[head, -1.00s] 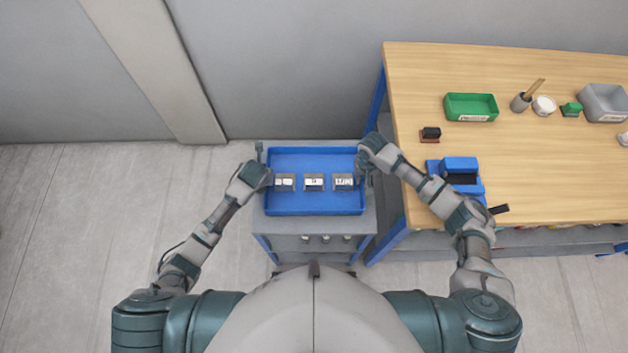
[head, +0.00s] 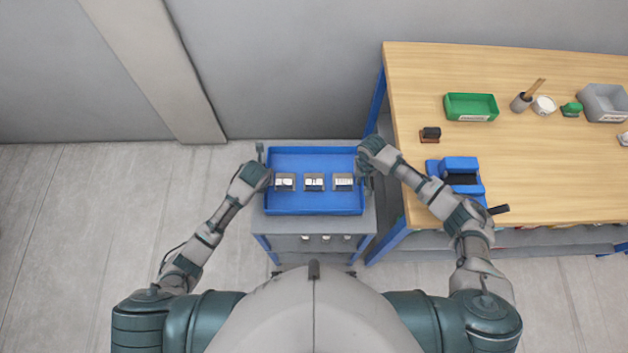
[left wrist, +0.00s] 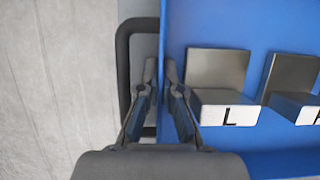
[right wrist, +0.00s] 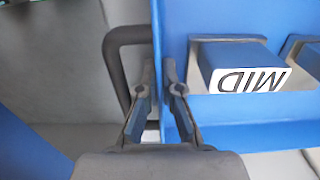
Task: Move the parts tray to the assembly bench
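The blue parts tray (head: 315,208) rests on a small grey cart in the middle of the head view. It holds three grey holders in a row with white labels. My left gripper (left wrist: 161,75) is at its left wall, one finger on each side, shut on the wall. A holder marked "L" (left wrist: 217,75) is just inside. My right gripper (right wrist: 159,75) straddles the right wall in the same way, shut on it. A blue block marked "MID" (right wrist: 240,60) shows beside it. The assembly bench (head: 540,180) has a wooden top and stands to the right.
The grey cart (head: 315,227) stands against the wall, beside the bench's blue leg. On the bench are a blue fixture (head: 460,165), a small dark block (head: 431,133), a green bin (head: 471,107), a brush cup (head: 521,102) and a grey bin (head: 604,102). The bench's front middle is clear.

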